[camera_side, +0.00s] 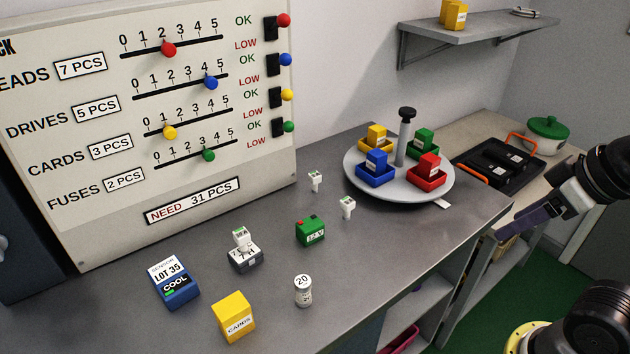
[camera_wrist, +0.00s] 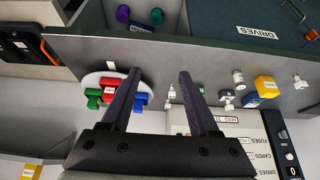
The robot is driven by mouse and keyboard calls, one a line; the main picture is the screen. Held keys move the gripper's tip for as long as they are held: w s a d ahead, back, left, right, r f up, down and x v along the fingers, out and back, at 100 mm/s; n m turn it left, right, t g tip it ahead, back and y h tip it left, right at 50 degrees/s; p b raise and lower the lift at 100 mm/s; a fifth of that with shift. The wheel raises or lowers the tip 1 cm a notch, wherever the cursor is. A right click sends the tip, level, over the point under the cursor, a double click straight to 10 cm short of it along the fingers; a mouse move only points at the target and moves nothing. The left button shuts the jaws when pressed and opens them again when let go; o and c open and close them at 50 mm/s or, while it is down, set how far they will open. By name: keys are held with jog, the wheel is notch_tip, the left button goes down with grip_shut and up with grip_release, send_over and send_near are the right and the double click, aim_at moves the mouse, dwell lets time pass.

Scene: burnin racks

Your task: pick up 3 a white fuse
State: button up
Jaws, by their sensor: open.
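Small white fuses with a green mark stand on the grey bench: one (camera_side: 315,181) near the panel, one (camera_side: 347,206) beside a green box, and one (camera_side: 240,238) on a grey block. In the wrist view one white fuse (camera_wrist: 171,93) shows between my fingers in the picture, and another white piece (camera_wrist: 300,82), perhaps a fuse, is at the far right. My gripper (camera_wrist: 161,75) is open and empty, with both dark fingers spread. In the side view my gripper (camera_side: 518,226) is off the bench's right end, well apart from the fuses.
A round turntable (camera_side: 358,190) with coloured bins and a central post stands right of the fuses. A green box (camera_side: 310,231), white cylinder (camera_side: 303,291), yellow box (camera_side: 233,318) and blue sensor box (camera_side: 174,282) stand on the bench. The slider panel (camera_side: 250,170) rises behind. The front-right bench top is clear.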

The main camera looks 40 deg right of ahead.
jog(key=shift+o, duration=0.7)
